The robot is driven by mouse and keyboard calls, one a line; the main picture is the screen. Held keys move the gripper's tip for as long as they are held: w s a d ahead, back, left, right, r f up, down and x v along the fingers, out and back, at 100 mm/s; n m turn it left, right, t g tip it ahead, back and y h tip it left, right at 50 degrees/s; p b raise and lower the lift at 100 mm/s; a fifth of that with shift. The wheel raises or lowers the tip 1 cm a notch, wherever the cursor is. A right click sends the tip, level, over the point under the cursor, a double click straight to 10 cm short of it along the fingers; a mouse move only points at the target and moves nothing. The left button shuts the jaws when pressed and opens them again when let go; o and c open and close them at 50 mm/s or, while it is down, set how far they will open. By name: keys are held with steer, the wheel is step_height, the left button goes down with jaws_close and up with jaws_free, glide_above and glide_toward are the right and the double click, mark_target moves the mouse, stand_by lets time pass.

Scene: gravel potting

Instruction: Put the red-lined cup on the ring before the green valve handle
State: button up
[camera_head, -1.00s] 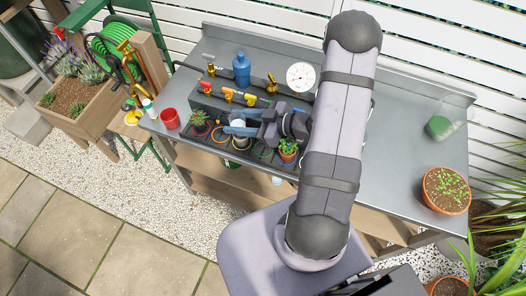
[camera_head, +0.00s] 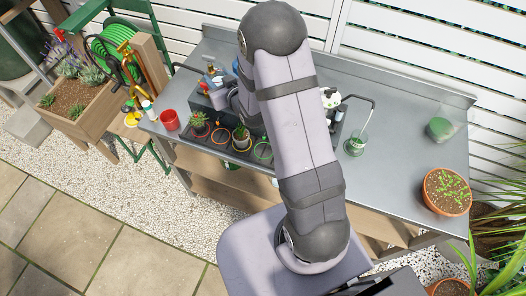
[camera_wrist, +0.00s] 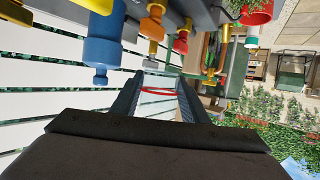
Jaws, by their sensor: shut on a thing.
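In the wrist view, my gripper (camera_wrist: 160,80) points away from the camera, shut on the red-lined cup (camera_wrist: 157,91). Only its red rim line shows clearly between the fingers; its body is hard to make out. In the head view, my gripper (camera_head: 214,84) is partly hidden by my arm, above the valve row at the bench's left half. A row of coloured rings lies along the bench's front edge, among them an orange ring (camera_head: 220,137) and a green ring (camera_head: 262,150). I cannot make out the green valve handle; my arm covers that part of the row.
A potted plant (camera_head: 199,121) and another plant (camera_head: 241,133) stand on the ring row. A red pot (camera_head: 170,120) is at its left.

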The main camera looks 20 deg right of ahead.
steer(key=r+m+h, duration=0.1)
steer(key=w+m+h, duration=0.1)
steer(key=shift+w+a+r+h, duration=0.15)
steer(key=shift+a+r+h, duration=0.1)
steer(key=shift+r+h, duration=0.15)
steer(key=shift+a+r+m+h, duration=0.1)
steer(key=shift+m+h, duration=0.8)
steer(key=shift+m, duration=0.1)
steer(key=shift+s+m+h+b, duration=0.3)
steer(key=shift+s+m+h, duration=0.1)
steer(key=shift+h, duration=0.1)
steer(key=s+d+f+m+g+h+b, duration=0.35)
steer(key=s+f, duration=0.25)
steer(key=s, duration=0.3)
steer(key=m+g+h+b, duration=0.2)
steer(key=m+h, duration=0.1)
glide_above(263, 152)
step_height(263, 152, down, 4)
steer(key=shift+t, duration=0.25)
steer(key=shift+f, duration=3.1)
steer(key=shift+f, duration=0.1)
steer(key=shift+f, duration=1.75)
